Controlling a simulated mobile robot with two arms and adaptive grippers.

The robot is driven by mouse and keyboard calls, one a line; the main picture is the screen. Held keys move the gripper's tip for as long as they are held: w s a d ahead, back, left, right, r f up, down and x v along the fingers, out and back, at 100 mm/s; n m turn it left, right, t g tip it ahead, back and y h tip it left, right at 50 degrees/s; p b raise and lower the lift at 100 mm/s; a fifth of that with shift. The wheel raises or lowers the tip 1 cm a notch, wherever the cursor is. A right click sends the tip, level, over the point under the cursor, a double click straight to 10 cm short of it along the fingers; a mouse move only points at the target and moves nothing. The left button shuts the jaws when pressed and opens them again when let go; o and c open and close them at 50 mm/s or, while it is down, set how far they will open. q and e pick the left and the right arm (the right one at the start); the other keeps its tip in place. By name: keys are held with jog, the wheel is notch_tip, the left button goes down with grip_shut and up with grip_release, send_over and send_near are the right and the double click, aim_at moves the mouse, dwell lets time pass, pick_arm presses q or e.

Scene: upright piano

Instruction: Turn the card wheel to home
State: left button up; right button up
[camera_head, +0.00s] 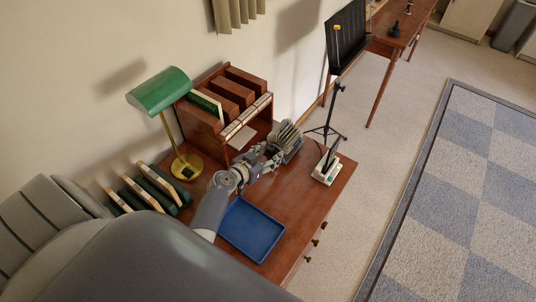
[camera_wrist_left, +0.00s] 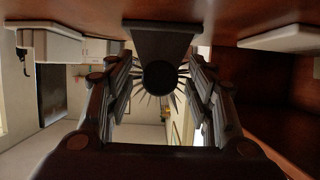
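The card wheel (camera_head: 288,138), a rotary file with pale cards fanned out, stands on the brown desk in the head view. In the left wrist view its dark round hub (camera_wrist_left: 158,76) is in the middle, on a dark stand, with card edges radiating around it. My left gripper (camera_head: 270,154) reaches over the desk close to the wheel's near-left side. In the left wrist view the gripper (camera_wrist_left: 160,66) has its fingers apart, one on each side of the hub. Whether a finger touches the wheel I cannot tell. My right gripper is not in view.
A blue tray (camera_head: 252,229) lies at the desk's front. A green lamp (camera_head: 160,91), a wooden organizer (camera_head: 262,121) with books and standing binders (camera_head: 160,187) are on the left. A white-based device (camera_head: 327,170) stands right of the wheel. A music stand (camera_head: 346,40) is behind.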

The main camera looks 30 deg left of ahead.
pick_arm(q)
jog(key=c, duration=0.9)
jog(key=shift+f+n+h+b, duration=0.2)
jog(key=shift+n+h+b, duration=0.15)
jog(key=shift+b, duration=0.45)
jog(key=n+h+b, duration=0.1)
jog(key=n+b, duration=0.1)
jog(key=b, duration=0.2)
jog(key=shift+a+f+h, duration=0.1)
jog(key=shift+h, duration=0.25)
jog(key=shift+n+h+b, duration=0.4)
jog(key=shift+n+b, duration=0.45)
jog(key=shift+b, duration=0.35)
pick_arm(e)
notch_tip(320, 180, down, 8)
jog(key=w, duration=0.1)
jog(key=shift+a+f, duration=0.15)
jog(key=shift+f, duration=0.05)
pick_arm(q)
jog(key=shift+r, duration=0.2)
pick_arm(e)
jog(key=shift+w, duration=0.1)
pick_arm(q)
jog(key=o, duration=1.1)
jog(key=shift+c, duration=0.2)
